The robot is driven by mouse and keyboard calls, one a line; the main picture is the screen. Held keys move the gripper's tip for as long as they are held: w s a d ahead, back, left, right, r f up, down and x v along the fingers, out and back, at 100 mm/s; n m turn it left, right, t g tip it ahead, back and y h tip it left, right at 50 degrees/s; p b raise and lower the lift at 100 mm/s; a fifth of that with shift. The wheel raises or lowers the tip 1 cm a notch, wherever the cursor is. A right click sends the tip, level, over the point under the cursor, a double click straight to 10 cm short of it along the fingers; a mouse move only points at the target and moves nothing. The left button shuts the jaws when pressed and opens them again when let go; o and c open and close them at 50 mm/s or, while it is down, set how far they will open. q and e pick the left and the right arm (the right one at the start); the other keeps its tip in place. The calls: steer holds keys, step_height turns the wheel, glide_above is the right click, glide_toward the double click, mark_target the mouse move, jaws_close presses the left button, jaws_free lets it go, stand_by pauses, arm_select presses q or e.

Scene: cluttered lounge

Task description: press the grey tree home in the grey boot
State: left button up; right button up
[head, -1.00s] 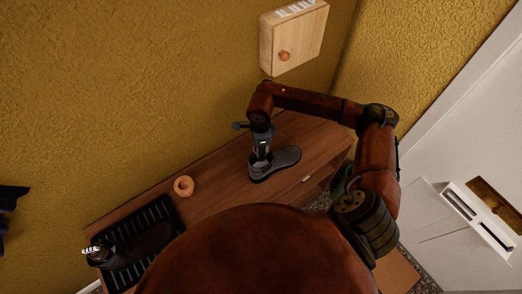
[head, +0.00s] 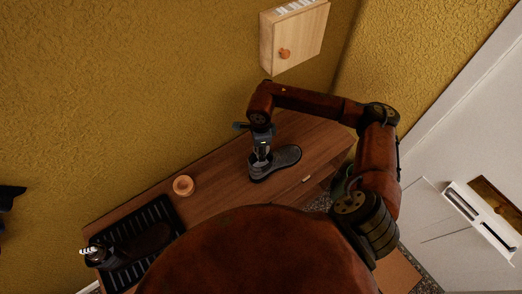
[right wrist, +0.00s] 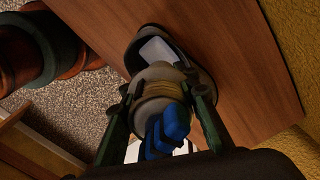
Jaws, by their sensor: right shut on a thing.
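The grey boot (head: 284,158) stands on a wooden bench, toe to the right in the head view. My right gripper (head: 262,150) points down over its shaft. In the right wrist view, my right gripper (right wrist: 160,100) is shut on the grey tree (right wrist: 158,78), a pale, rounded piece between the fingers. The boot (right wrist: 138,58) lies just beyond it, and a light grey part shows in its opening. The tree's lower end is at or in the opening; how deep it sits is hidden. My left gripper is not in view.
A wooden ring-like dish (head: 183,186) sits on the bench (head: 225,175). A black ribbed tray (head: 160,213) at the left holds a dark brown boot (head: 130,248). A wooden wall box (head: 296,38) hangs above.

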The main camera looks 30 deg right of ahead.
steer(key=shift+f+b, duration=0.85)
steer(key=shift+f, duration=0.2)
steer(key=o, duration=1.3)
steer(key=shift+o, duration=0.2)
step_height(320, 180, up, 12)
steer(key=shift+r, duration=0.1)
